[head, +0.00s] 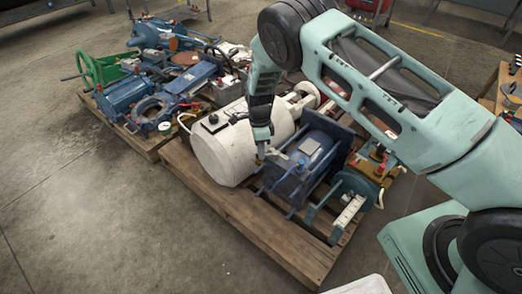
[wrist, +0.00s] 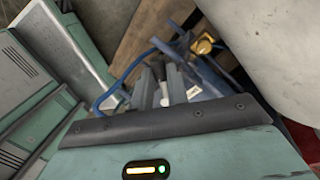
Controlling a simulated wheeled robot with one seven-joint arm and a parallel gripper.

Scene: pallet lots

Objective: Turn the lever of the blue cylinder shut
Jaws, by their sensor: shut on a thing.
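The blue cylinder (head: 318,148) lies on its side in a blue frame on the front pallet, to the right of a large white tank. My gripper (head: 262,156) reaches down at the cylinder's left end, between it and the tank. A pale lever (head: 277,156) shows beside the fingertips. In the wrist view my gripper (wrist: 160,88) has its fingers close together around a thin pale piece, which I take to be the lever (wrist: 164,94). The lever's full length and its pivot are hidden, so I cannot tell its exact angle.
The white tank (head: 225,155) stands close on the left. A teal reel-like part (head: 340,205) is at the right front of the wooden pallet (head: 270,232). A brass fitting (wrist: 204,46) and a blue hose (wrist: 112,88) are near the fingers. The floor in front is clear.

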